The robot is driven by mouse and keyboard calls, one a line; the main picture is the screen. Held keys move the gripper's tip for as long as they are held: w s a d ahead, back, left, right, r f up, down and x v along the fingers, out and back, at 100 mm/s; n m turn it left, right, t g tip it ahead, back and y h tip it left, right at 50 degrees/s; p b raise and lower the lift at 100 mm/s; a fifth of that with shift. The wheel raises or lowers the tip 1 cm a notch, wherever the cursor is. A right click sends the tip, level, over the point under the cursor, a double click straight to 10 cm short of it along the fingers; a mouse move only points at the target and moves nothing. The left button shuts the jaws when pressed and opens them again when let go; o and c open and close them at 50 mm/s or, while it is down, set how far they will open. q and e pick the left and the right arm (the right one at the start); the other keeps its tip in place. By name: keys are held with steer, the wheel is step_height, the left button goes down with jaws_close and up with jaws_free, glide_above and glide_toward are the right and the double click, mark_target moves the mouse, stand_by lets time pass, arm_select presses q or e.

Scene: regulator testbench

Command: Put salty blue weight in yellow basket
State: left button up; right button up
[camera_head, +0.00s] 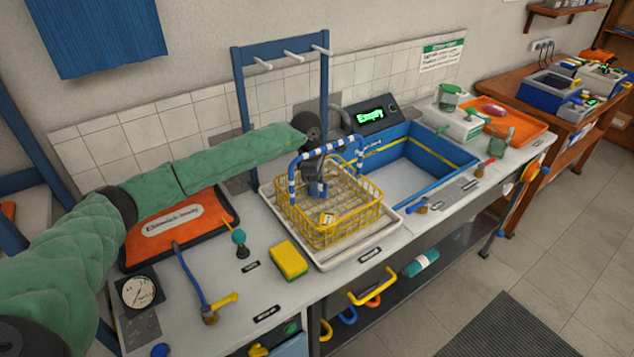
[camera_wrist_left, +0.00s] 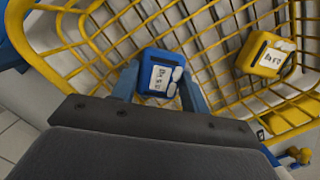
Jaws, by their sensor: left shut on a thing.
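The yellow wire basket (camera_head: 330,212) stands on a white tray (camera_head: 396,222) on the bench, with a blue-and-white striped handle (camera_head: 298,160) arching over it. My left gripper (camera_head: 317,190) points down into the basket. In the left wrist view its fingers (camera_wrist_left: 160,85) are shut on a blue weight (camera_wrist_left: 158,72) with a white label and whitish patches on its face. The weight is over or within the basket; I cannot tell if it touches the bottom. A yellow weight with a white label (camera_wrist_left: 266,57) lies in the basket. My right gripper is not in view.
A blue sink basin (camera_head: 460,158) is right of the basket. A yellow-green sponge (camera_head: 289,260), a brush (camera_head: 210,310) and a teal-knobbed part (camera_head: 240,240) lie to the left. A blue rack (camera_head: 240,85) with pegs stands behind the basket.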

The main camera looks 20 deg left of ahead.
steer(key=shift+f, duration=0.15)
arm_select(q)
steer(key=shift+f, duration=0.1)
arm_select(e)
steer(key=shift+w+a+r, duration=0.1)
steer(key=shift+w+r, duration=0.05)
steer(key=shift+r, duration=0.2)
arm_select(q)
steer(key=o, duration=1.3)
steer(key=shift+o, duration=0.2)
